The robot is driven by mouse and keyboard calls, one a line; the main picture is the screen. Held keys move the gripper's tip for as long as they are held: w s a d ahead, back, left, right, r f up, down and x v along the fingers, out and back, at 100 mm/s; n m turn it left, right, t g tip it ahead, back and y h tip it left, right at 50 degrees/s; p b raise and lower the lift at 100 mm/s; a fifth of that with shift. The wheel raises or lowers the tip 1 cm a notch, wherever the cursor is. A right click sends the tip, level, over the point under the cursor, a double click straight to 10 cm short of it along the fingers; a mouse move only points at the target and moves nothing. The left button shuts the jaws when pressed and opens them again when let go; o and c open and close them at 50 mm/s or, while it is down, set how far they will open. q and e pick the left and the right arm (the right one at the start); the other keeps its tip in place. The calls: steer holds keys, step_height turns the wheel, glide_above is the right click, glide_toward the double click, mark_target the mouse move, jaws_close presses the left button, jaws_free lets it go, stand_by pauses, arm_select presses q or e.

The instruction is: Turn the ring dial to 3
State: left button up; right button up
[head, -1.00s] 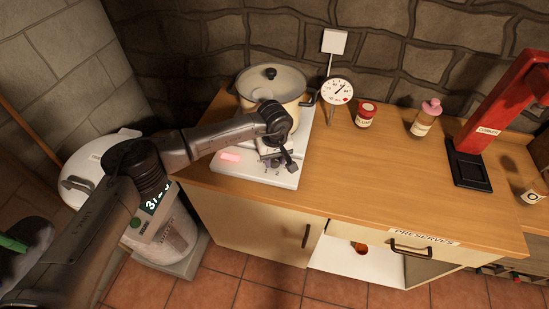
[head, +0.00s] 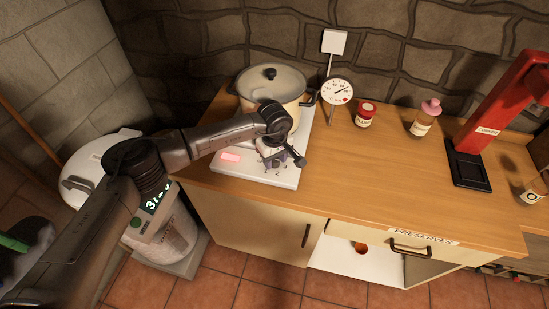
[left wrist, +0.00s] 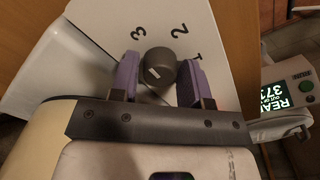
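The ring dial (left wrist: 158,70) is a dark round knob with a short pale mark, on the white front panel of the cooker (head: 285,180). The figures 3, 2 and 1 stand on the panel around it in the left wrist view. The pale mark lies on the knob's left part, and I cannot tell for sure which figure it points at. My left gripper (left wrist: 160,78) has its two purple pads on either side of the knob, seemingly touching it. In the head view, my left gripper (head: 273,159) mostly hides the dial. My right gripper is not in view.
A lidded pot (head: 272,85) stands on the cooker behind my left wrist. A round gauge (head: 337,91), a red jar (head: 365,114), a pink-capped bottle (head: 426,117) and a red press (head: 505,100) stand to the right. The worktop's middle (head: 370,170) is clear.

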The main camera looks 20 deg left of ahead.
arm_select(q)
steer(key=o, duration=0.3)
step_height(320, 180, up, 14)
steer(key=p, duration=0.1)
steer(key=shift+p, duration=0.3)
steer(key=shift+f, duration=0.1)
stand_by(0.7)
